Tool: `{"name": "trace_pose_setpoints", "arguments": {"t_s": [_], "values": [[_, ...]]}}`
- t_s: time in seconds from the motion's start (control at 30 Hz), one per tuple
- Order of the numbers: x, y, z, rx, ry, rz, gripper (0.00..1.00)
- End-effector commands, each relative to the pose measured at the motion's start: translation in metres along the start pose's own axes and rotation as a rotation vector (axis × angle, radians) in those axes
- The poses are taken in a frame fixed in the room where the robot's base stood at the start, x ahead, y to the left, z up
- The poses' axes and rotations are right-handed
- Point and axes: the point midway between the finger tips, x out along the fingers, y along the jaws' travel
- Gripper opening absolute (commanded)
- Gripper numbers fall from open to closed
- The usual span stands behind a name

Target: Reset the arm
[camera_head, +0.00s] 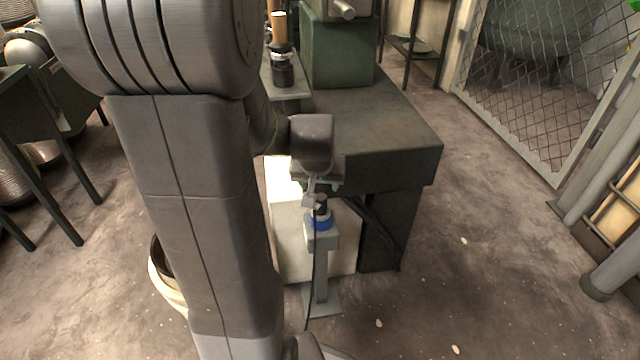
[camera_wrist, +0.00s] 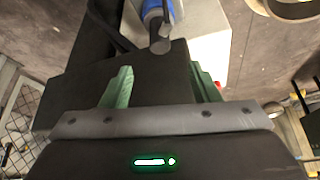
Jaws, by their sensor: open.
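My gripper (camera_head: 320,184) hangs at the front edge of the dark machine table, just above a black knob with a blue ring (camera_head: 321,220) on a grey post (camera_head: 321,265). In the wrist view my gripper (camera_wrist: 162,88) shows two green fingers spread apart with nothing held between them. The blue part (camera_wrist: 153,10) and a grey rounded lever end (camera_wrist: 160,46) lie beyond the fingertips there, apart from them as far as I can tell. My arm crosses the left middle of the head view and hides part of the floor and machine.
The dark machine table (camera_head: 385,125) is close beside my gripper. A white panel (camera_head: 287,235) stands below it. A white-rimmed container (camera_head: 166,287) is partly behind my arm. A mesh fence (camera_head: 540,85) stands at right. Floor between table and fence is open.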

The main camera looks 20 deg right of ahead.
Motion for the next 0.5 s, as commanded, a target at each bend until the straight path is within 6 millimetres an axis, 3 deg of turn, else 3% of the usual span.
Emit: {"name": "trace_pose_setpoints", "arguments": {"t_s": [0.13, 0.5], "values": [[-0.0106, -0.0001, -0.0003, 0.000, 0.001, 0.000, 0.56], [-0.0108, 0.0000, 0.0005, 0.000, 0.000, 0.000, 0.56]]}}
